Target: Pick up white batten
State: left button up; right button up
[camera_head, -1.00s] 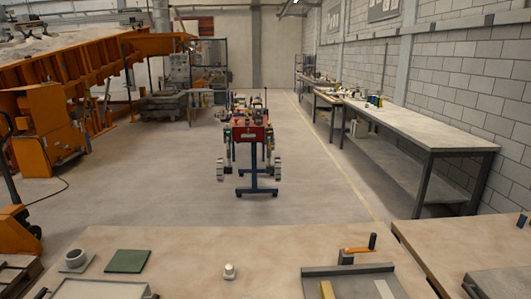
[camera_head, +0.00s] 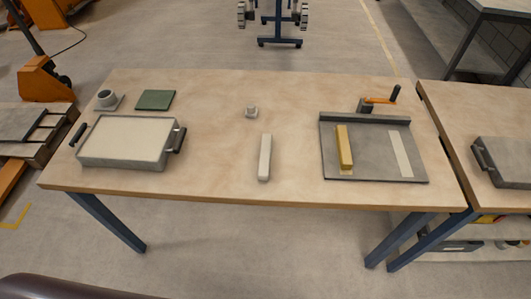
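A white batten (camera_head: 265,157), a long narrow block, lies on the wooden table (camera_head: 215,180) near its front edge, roughly in the middle. Its length runs from front to back. Nothing touches it. A yellow batten (camera_head: 344,147) lies on a grey board (camera_head: 372,165) with a raised back edge at the right of the table. A flat pale strip (camera_head: 400,153) is on the same board, right of the yellow batten. Neither of my grippers shows in the head view.
A sand-filled tray (camera_head: 125,165) with dark handles stands on the left. A small white knob (camera_head: 251,112) stands behind the batten. An orange-handled clamp (camera_head: 380,100) is at the board's back. A second table adjoins on the right.

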aim_at(267, 147)
jog(key=l+u, duration=0.3)
jog(key=k+l+u, duration=0.15)
jog(key=l+u, duration=0.2)
jog(key=l, duration=0.15)
jog(key=k+l+u, duration=0.1)
jog(key=l+u, duration=0.2)
jog(key=k+l+u, duration=0.15)
jog(key=l+u, duration=0.15)
jog(key=l, duration=0.1)
